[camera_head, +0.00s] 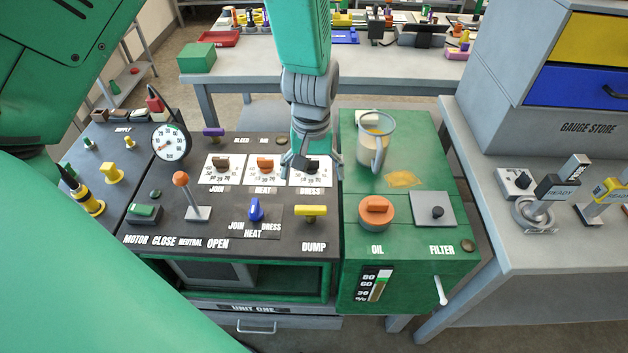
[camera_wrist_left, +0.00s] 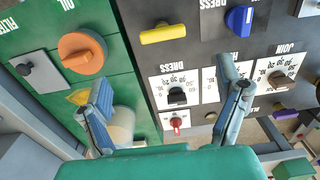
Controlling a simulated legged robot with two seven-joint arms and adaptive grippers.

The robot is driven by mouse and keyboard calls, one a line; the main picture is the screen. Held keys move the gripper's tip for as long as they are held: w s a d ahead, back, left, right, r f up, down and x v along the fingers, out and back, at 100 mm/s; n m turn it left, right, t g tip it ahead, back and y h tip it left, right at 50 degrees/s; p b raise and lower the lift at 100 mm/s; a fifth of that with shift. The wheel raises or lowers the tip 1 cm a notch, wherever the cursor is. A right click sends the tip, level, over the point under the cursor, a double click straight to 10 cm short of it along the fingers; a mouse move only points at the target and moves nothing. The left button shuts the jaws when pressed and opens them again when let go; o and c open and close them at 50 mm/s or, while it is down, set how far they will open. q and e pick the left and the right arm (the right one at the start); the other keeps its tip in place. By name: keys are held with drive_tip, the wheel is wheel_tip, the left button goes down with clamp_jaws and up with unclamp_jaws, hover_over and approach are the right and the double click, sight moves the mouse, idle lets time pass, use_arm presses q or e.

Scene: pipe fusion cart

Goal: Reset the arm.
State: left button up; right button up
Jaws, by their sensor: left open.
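My left gripper (camera_head: 312,160) hangs over the black control panel (camera_head: 158,222), fingers pointing down. Its fingers are spread with nothing between them. It is above the DRESS dial, a white plate with a black knob (camera_head: 311,168). In the left wrist view my open fingers (camera_wrist_left: 166,90) straddle this black knob (camera_wrist_left: 177,96); whether they touch anything is unclear. The HEAT dial (camera_head: 265,166) with an orange knob and the JOIN dial (camera_head: 221,165) with a brown knob are to the left. My right gripper is not in view.
An orange-knobbed lever (camera_head: 181,179), a blue selector (camera_head: 255,209) and a yellow DUMP handle (camera_head: 311,211) stand on the panel. The green oil unit (camera_head: 350,230) carries a clear jug (camera_head: 376,142) and an orange cap (camera_head: 376,209). A grey bench (camera_head: 480,220) is at right.

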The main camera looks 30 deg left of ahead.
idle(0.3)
use_arm(q)
drive_tip(key=s+a+f+m, duration=0.1)
drive_tip(key=s+f, duration=0.3)
drive_tip(key=s+a+f+m, duration=0.1)
drive_tip(key=s+f, duration=0.2)
drive_tip(key=s, duration=0.1)
drive_tip(key=s+a+f+m+y, duration=0.1)
drive_tip(key=s+f, duration=0.3)
drive_tip(key=s, duration=0.1)
drive_tip(key=shift+a+f, duration=0.15)
drive_tip(key=shift+f, duration=0.15)
drive_tip(key=s+f+m+h, duration=0.1)
drive_tip(key=s+f+m, duration=0.25)
drive_tip(key=s, duration=0.95)
wheel_tip(320, 180, down, 11)
drive_tip(key=w+d+b, duration=0.2)
drive_tip(key=b, duration=0.9)
drive_tip(key=shift+w+r+t, duration=0.2)
drive_tip(key=shift+w+t, duration=0.1)
drive_tip(key=shift+w, duration=0.05)
drive_tip(key=shift+m, duration=0.25)
